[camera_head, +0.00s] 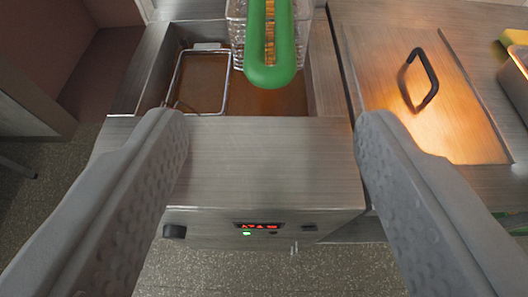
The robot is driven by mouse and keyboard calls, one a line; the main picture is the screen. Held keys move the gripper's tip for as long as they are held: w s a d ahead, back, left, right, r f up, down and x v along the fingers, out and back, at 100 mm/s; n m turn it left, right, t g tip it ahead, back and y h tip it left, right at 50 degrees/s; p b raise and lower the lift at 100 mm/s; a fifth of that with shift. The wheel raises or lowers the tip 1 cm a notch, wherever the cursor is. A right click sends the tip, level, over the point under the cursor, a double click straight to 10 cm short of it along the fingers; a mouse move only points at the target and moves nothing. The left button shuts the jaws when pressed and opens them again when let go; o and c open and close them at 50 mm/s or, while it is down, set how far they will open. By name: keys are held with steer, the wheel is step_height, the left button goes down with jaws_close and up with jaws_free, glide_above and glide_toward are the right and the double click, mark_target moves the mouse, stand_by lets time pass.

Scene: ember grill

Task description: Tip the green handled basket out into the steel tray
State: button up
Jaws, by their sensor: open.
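The green handle (271,76) of a wire basket (238,32) points toward me at the top middle of the view. The basket is over the right part of the fryer's oil well, and most of it is cut off by the top edge. My gripper (266,132) is open, with one grey finger on each side of the picture. Its fingers are wide apart and nothing is between their tips; the green handle lies ahead of them. At the far right edge, part of a steel container (516,80) shows; I cannot tell if it is the steel tray.
The steel fryer (260,165) with brown oil has a red display and a green light on its front. A second wire frame (200,82) sits in the left of the well. On the right, a steel lid (440,110) has a raised black handle (421,80). Speckled floor lies below.

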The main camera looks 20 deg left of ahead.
steer(key=x, duration=1.3)
steer(key=shift+w+a, duration=0.1)
jaws_close()
steer(key=shift+r, duration=2.45)
steer(key=s, duration=0.2)
steer(key=s+d, duration=0.1)
steer(key=s, duration=0.1)
steer(key=shift+s+d, duration=0.2)
steer(key=shift+s, duration=0.15)
steer(key=shift+w, duration=0.1)
